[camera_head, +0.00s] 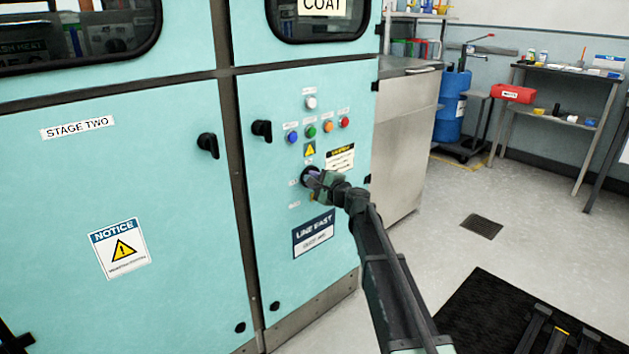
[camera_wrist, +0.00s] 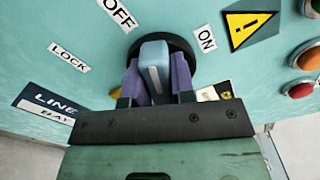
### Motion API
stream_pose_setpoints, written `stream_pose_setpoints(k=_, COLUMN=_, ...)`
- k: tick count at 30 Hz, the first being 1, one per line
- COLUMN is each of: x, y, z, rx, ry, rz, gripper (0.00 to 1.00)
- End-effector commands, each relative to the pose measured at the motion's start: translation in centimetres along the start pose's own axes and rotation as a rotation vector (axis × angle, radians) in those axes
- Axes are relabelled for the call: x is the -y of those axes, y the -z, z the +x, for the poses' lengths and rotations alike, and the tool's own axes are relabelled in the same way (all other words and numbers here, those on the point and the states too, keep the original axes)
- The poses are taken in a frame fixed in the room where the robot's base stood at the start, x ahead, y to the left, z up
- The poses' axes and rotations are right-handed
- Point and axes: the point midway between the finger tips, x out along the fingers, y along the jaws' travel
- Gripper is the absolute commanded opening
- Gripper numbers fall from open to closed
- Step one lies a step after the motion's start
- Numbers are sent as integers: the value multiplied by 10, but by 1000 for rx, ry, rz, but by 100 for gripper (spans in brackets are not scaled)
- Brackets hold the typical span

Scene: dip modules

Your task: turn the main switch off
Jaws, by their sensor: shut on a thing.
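The main switch is on the teal cabinet door. In the wrist view its blue-grey handle (camera_wrist: 153,62) stands out from a round black base (camera_wrist: 183,46). My gripper (camera_wrist: 157,78) is shut on the handle, with one purple finger on each side. The OFF label (camera_wrist: 120,12) is up and left of the handle, the ON label (camera_wrist: 206,38) is to its right, and the LOCK label (camera_wrist: 69,57) is further left. The handle's visible end lies between OFF and ON. In the head view my gripper (camera_head: 316,181) covers most of the switch.
Above the switch are several coloured buttons (camera_head: 310,130) and a yellow warning triangle (camera_head: 310,149). A LINE EAST plate (camera_head: 314,234) is below. Black door handles (camera_head: 208,145) stick out to the left. The floor (camera_head: 440,220) to the right is mostly clear.

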Motion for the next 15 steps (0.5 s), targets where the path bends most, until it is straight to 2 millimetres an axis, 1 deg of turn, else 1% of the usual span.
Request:
stream_pose_setpoints(k=6, x=-2, y=0, z=0, rx=-1, ry=0, rz=-181, gripper=0)
stream_pose_setpoints(k=15, x=-3, y=0, z=0, rx=-1, ry=0, rz=-352, gripper=0)
